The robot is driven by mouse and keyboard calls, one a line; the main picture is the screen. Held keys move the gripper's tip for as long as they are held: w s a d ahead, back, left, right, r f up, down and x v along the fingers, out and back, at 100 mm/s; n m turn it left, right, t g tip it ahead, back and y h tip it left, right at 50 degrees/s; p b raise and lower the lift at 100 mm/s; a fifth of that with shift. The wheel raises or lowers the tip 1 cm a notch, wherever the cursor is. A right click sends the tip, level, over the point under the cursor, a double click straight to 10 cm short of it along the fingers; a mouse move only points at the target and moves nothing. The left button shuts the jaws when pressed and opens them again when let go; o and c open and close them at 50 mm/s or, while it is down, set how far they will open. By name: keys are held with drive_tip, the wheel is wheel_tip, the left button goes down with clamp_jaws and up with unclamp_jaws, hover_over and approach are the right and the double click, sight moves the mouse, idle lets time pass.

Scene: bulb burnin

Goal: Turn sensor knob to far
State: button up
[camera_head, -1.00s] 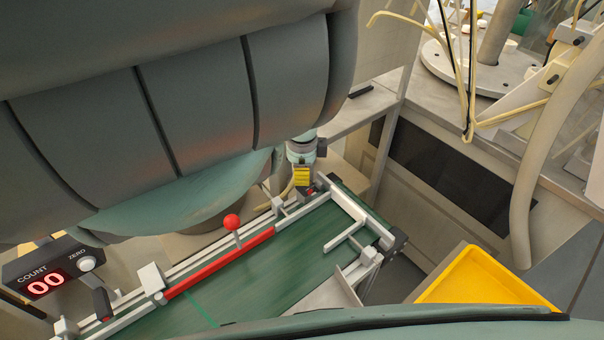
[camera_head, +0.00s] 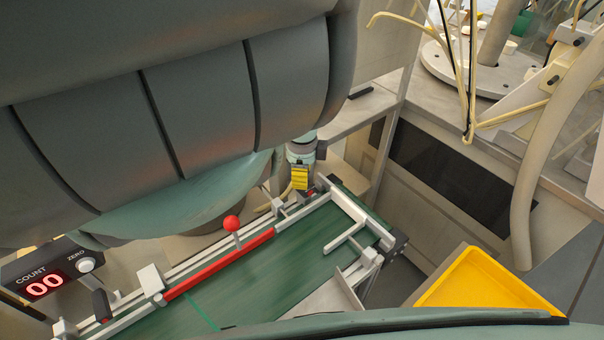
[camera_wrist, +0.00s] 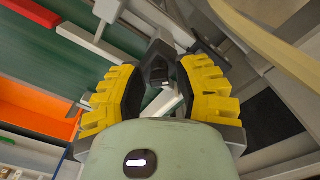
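My gripper (camera_head: 300,178), with yellow finger pads, hangs at the far end of the conveyor, beside its rail. In the wrist view my gripper (camera_wrist: 160,75) has its two yellow fingers spread apart. A small dark block-like part (camera_wrist: 158,68), possibly the sensor knob, shows between them. I cannot tell whether the fingers touch it, and no knob setting can be read. In the head view the fingertips are small and my arm hides part of the area behind them.
The green conveyor belt (camera_head: 270,275) runs below, with a red bar (camera_head: 220,264) and a red ball lever (camera_head: 232,223) along its rail. A counter box (camera_head: 45,275) reads 00 at left. A yellow tray (camera_head: 487,285) stands at right. Grey rails crowd my gripper.

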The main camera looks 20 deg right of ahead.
drive_tip(key=shift+o, duration=1.1)
wheel_tip(320, 180, up, 5)
drive_tip(key=shift+a+r, duration=0.1)
drive_tip(key=shift+r, duration=1.1)
drive_tip(key=shift+s+r, duration=0.1)
drive_tip(key=shift+r, duration=0.05)
